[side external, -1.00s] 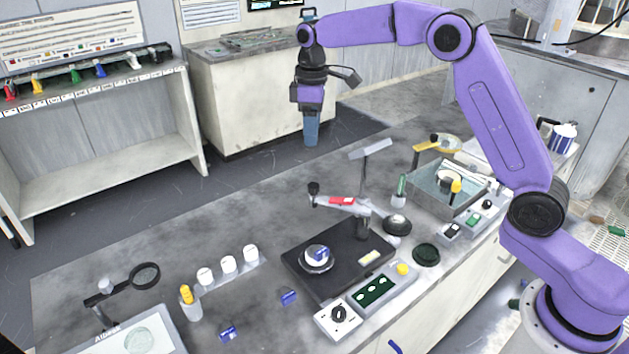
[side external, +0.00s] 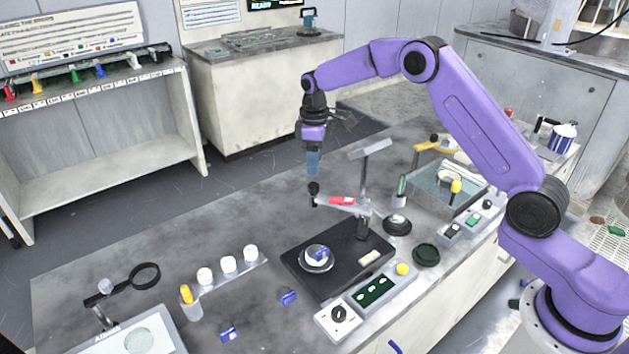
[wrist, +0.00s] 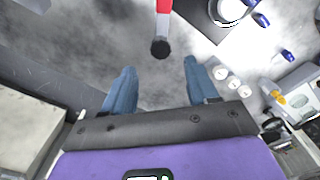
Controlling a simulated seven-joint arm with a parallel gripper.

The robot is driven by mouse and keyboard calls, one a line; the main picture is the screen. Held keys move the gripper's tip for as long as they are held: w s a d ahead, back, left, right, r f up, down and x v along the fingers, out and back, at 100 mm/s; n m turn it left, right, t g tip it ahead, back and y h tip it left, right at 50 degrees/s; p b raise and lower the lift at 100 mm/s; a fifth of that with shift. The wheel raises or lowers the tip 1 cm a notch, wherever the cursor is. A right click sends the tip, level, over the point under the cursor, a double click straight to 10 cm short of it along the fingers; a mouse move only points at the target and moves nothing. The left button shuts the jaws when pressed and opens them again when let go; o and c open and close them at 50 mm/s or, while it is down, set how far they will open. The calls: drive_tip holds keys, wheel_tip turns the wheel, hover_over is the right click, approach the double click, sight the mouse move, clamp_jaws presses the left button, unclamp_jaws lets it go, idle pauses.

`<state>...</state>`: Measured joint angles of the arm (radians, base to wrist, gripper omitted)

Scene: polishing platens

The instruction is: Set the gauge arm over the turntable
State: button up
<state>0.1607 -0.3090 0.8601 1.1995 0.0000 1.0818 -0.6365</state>
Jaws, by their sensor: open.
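The gauge arm (side external: 340,201) is a grey bar with a red part and a black knob (side external: 314,189) at its free end. It joins a post on a black base plate (side external: 335,277) and points left, off the turntable. The turntable (side external: 317,259) is a small round disc on that plate with a white and blue piece on it. My gripper (side external: 313,172) hangs just above the knob, pointing down. In the wrist view my gripper (wrist: 160,80) has its blue fingers wide apart and empty, with the knob (wrist: 160,48) ahead of the gap between them.
A control box with a dial (side external: 338,318) stands in front of the plate. White jars (side external: 229,265) stand in a row to the left, near a magnifier (side external: 145,276). A clear tank (side external: 446,186) is at right. Bare bench lies left of the knob.

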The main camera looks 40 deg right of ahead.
sight(315, 185)
wheel_tip(315, 185, down, 7)
drive_tip(key=shift+f, duration=0.1)
idle(0.4)
clamp_jaws()
